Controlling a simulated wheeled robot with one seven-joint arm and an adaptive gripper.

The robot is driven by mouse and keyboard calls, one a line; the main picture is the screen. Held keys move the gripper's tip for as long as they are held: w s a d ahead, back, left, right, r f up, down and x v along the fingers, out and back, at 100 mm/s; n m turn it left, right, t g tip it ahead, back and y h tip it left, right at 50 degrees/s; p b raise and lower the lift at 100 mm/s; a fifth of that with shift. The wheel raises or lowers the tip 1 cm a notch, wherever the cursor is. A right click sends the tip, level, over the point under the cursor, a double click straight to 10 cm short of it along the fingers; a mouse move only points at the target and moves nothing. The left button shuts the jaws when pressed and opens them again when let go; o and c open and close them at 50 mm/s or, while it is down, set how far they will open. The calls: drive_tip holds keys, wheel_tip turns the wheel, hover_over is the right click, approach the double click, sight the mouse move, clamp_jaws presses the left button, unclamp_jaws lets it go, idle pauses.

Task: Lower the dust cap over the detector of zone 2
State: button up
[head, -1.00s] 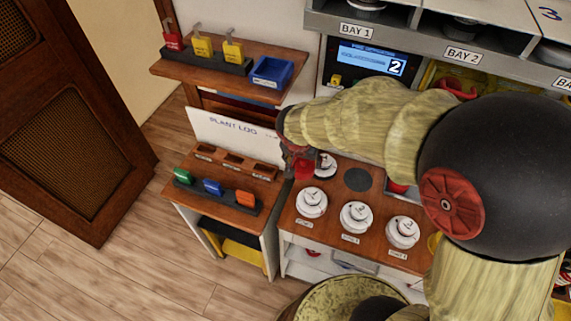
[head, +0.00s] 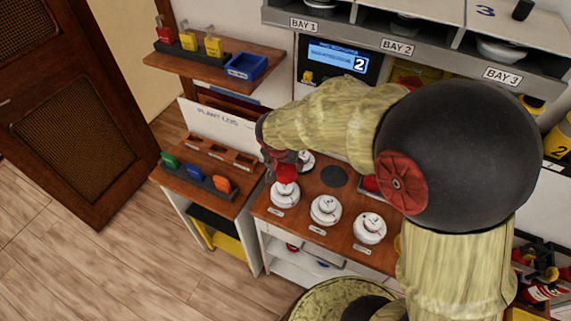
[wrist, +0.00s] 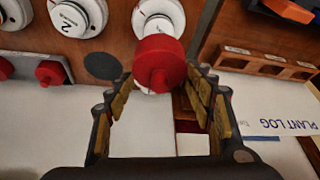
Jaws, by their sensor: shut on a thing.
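My gripper (wrist: 160,90) is shut on a red dust cap (wrist: 160,62), which sits between the fingertips in the wrist view. In the head view the cap (head: 287,172) is just above and behind the front-left white detector (head: 285,196). I cannot tell whether they touch. The other front detectors are the middle one (head: 326,210) and the right one (head: 369,228). Their labels are too small to read in the head view. In the wrist view a white detector (wrist: 158,12) shows partly behind the cap, and another, seemingly marked 2 (wrist: 76,16), lies to its left.
A dark disc (head: 334,176) lies on the wooden top behind the detectors. The display (head: 338,58) shows 2. The plant log board (head: 215,121) and a side stand with coloured blocks (head: 193,175) are on the left. Bay shelves (head: 397,47) overhang at the back.

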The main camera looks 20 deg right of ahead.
drive_tip(key=shift+f+b, duration=0.15)
drive_tip(key=shift+b, duration=0.2)
wheel_tip(320, 180, down, 6)
drive_tip(key=b, duration=0.5)
drive_tip(key=shift+b, duration=0.35)
drive_tip(key=shift+b, duration=0.8)
idle(1.3)
drive_tip(key=shift+f+b, duration=1.3)
drive_tip(key=shift+b, duration=0.25)
drive_tip(key=o, duration=1)
drive_tip(key=v, duration=1.2)
drive_tip(key=shift+w, duration=0.15)
